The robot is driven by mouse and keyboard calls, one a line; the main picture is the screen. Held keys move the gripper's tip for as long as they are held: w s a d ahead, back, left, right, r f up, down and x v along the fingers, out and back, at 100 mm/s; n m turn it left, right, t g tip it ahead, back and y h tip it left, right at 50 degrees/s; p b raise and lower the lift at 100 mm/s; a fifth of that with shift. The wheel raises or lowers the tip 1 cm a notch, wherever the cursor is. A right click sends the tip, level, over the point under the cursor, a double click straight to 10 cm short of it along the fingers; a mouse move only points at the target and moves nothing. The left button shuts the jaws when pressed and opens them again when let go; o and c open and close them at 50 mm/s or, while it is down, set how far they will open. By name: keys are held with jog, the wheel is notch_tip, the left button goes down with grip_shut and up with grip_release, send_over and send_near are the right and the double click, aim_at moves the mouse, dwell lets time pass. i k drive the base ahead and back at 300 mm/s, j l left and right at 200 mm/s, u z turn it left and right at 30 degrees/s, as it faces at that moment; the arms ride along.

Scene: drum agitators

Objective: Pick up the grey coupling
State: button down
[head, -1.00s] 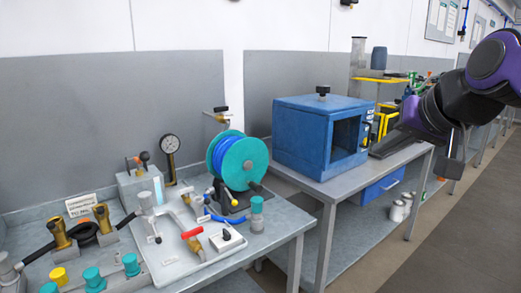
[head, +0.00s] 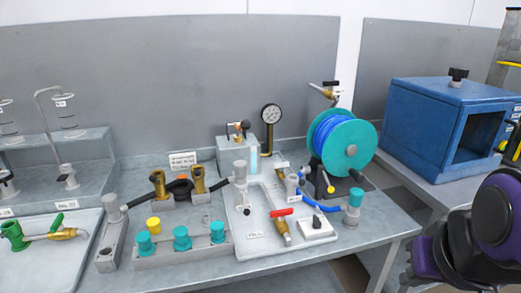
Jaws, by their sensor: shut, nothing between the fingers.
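Several grey fittings could be the grey coupling, and I cannot tell which one it is. A grey cylindrical fitting (head: 240,172) stands upright at the left edge of the white tray. Another grey cylinder (head: 291,185) stands near the tray's right side, by the blue hose. A third grey end piece (head: 112,206) is on a black-handled hose at the left. My arm (head: 465,240) shows at the lower right, apart from these fittings. Its gripper fingers are not visible.
The white tray (head: 262,246) holds a red-handled valve (head: 281,213). A teal-capped rack (head: 182,253), brass fittings (head: 158,184), a gauge (head: 270,115) and a hose reel (head: 347,145) crowd the bench. A blue cabinet (head: 430,130) stands right. The bench's front-right top is fairly clear.

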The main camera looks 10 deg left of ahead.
aim_at(110, 200)
jog(key=u, duration=1.9)
jog(key=i+j+z, duration=0.2)
jog(key=z, duration=0.3)
jog(key=i+j+z, duration=0.3)
jog(key=z, duration=0.2)
jog(key=k+j, duration=0.2)
jog(key=j, duration=0.15)
jog(key=k+j+z, duration=0.1)
jog(key=j, duration=0.25)
jog(key=k+j, duration=0.25)
jog(key=i+l, duration=0.2)
jog(key=i+l+u, duration=0.1)
jog(key=l, duration=0.3)
jog(key=i, duration=0.05)
